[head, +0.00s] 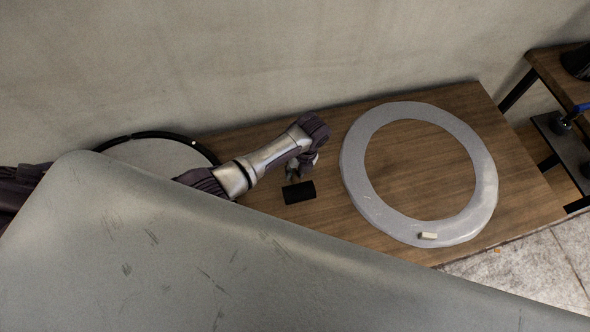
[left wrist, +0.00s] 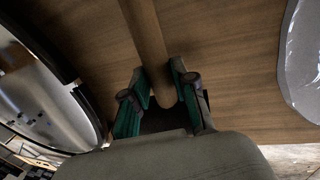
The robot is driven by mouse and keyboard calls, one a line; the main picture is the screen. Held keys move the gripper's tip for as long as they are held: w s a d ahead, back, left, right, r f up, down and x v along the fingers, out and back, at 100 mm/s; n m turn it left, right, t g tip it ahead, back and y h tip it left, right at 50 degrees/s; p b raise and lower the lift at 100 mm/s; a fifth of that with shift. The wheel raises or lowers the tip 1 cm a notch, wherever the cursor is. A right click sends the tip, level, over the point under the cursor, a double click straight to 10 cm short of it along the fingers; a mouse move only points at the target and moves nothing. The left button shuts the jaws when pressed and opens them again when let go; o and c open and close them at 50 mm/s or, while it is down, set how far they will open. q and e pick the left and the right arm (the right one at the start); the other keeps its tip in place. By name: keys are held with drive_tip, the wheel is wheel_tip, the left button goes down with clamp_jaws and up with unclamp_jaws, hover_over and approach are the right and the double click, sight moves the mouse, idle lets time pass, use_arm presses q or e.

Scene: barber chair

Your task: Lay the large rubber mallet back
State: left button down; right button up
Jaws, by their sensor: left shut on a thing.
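My left gripper (head: 297,172) is over the wooden bench, at the end of my left arm. Just below it in the head view is a black block (head: 299,192), which looks like the mallet's rubber head. In the left wrist view, a brown wooden handle (left wrist: 148,40) runs down from the top edge to between the green-lined fingers of my left gripper (left wrist: 164,92), which is shut on it. A dark patch lies just below the handle's end there. I cannot tell whether the mallet touches the bench. My right gripper is not in view.
A wooden bench (head: 330,135) stands against the wall. A large grey ring (head: 362,185) lies on its right part, with a small pale block (head: 428,236) on its rim. A round black-rimmed mirror (head: 150,155) is at the left. A big grey surface (head: 150,250) covers the front.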

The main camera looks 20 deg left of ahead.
use_arm(q)
drive_tip(key=x, duration=0.1)
drive_tip(key=b+x, duration=0.2)
drive_tip(key=shift+w+d+f, duration=0.25)
drive_tip(key=shift+d+f, duration=0.05)
drive_tip(key=shift+f, duration=0.2)
drive_tip(key=shift+w+d+b+x, duration=0.15)
drive_tip(key=shift+d+b+x, duration=0.05)
drive_tip(key=shift+b+x, duration=0.85)
drive_tip(key=shift+w+d+b+x, duration=0.1)
drive_tip(key=shift+d+b+x, duration=0.1)
drive_tip(key=shift+b+x, duration=0.9)
drive_tip(key=shift+f, duration=0.2)
drive_tip(key=c, duration=0.8)
unclamp_jaws()
drive_tip(key=shift+c, duration=0.2)
drive_tip(key=shift+s, duration=0.1)
drive_tip(key=v, duration=1.2)
